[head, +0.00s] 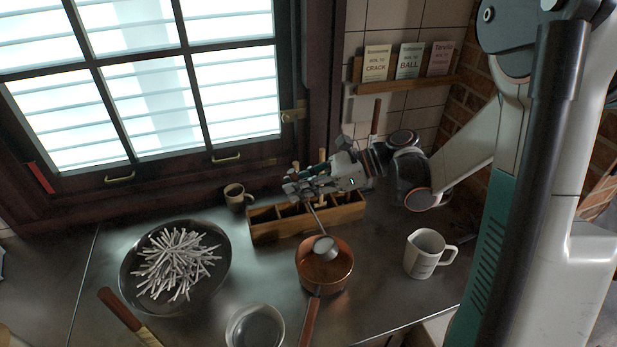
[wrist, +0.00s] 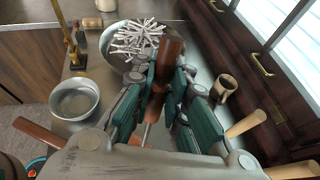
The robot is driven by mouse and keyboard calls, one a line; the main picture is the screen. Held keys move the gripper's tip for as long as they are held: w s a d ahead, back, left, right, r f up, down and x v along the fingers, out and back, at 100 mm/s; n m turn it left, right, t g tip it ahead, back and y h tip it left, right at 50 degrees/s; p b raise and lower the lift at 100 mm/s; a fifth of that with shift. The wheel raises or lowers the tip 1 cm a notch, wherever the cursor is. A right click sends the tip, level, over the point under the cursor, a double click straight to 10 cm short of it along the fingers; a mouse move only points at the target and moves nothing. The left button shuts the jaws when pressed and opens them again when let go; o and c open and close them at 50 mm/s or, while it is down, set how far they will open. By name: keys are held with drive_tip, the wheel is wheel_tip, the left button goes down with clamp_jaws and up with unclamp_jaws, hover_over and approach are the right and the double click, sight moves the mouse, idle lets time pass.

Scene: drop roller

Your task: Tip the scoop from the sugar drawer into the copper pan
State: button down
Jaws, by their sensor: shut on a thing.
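The copper pan (head: 338,276) stands on the metal counter with its handle toward the front. My gripper (head: 300,188) is above and behind the pan, over the wooden drawer box. It is shut on the scoop's brown handle (wrist: 172,58), seen between the fingers (wrist: 163,88) in the wrist view. The scoop's metal bowl (head: 325,247) hangs at the end of its thin shaft, over the pan's back half. I cannot tell what is in the bowl or its exact tilt. The drawer box (head: 265,231) has several compartments; my gripper partly hides it, and the sugar compartment is unclear.
A dark pan of white sticks (head: 213,287) is at left, a small mug (head: 236,194) behind it. A bowl (head: 255,328) stands in front and a white jug (head: 424,254) at right. Other wooden handles (wrist: 245,124) stick out near my gripper. The window is behind.

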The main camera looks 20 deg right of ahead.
drive_tip(key=w+a+f+m+g+h, duration=0.1)
drive_tip(key=w+a+f+g+h, duration=0.3)
drive_tip(key=a+f+h, duration=0.5)
drive_tip(key=shift+w+a+f+h, duration=0.4)
drive_tip(key=shift+w+f, duration=0.15)
drive_tip(key=shift+f, duration=1)
idle(0.7)
